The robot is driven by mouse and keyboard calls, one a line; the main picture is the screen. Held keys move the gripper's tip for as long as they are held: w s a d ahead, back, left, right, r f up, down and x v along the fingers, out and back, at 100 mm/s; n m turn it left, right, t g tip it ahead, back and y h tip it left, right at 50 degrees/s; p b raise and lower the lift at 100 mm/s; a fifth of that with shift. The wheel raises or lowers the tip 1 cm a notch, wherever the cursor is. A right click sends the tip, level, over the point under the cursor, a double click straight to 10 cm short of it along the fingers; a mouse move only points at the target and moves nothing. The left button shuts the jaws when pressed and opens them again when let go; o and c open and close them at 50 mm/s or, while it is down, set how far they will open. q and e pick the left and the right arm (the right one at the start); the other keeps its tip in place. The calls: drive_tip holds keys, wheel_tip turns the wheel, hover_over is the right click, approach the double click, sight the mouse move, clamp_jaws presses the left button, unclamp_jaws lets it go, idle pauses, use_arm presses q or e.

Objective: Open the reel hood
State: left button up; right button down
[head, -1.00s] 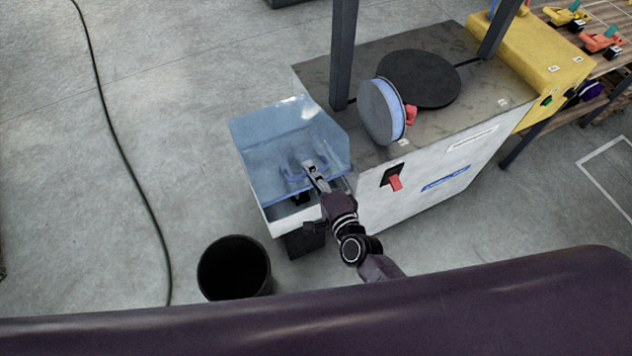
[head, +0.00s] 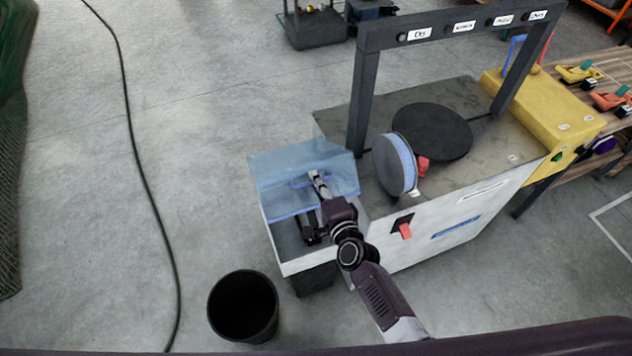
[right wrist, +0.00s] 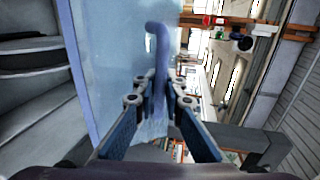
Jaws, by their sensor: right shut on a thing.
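The reel hood (head: 284,178) is a see-through blue cover on the box at the left end of the grey machine, tilted up so that the box's front part is uncovered. My right gripper (head: 314,178) is at the hood's front panel. In the right wrist view, the right gripper (right wrist: 158,92) is shut on the hood's blue handle (right wrist: 158,50), with the clear panel (right wrist: 115,55) beside it. The handle is partly hidden by the fingers. My left gripper is not in view.
A black bin (head: 243,308) stands on the floor. A cable (head: 140,180) runs along the left floor.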

drive_tip(key=c, duration=2)
unclamp_jaws()
drive_tip(key=shift+d+r, duration=0.1)
drive_tip(key=shift+r, duration=0.05)
drive_tip(key=shift+c, duration=0.2)
drive_tip(key=shift+s, duration=0.1)
drive_tip(key=v, duration=1.1)
drive_tip(key=shift+s, duration=0.4)
drive_tip(key=shift+d, duration=0.15)
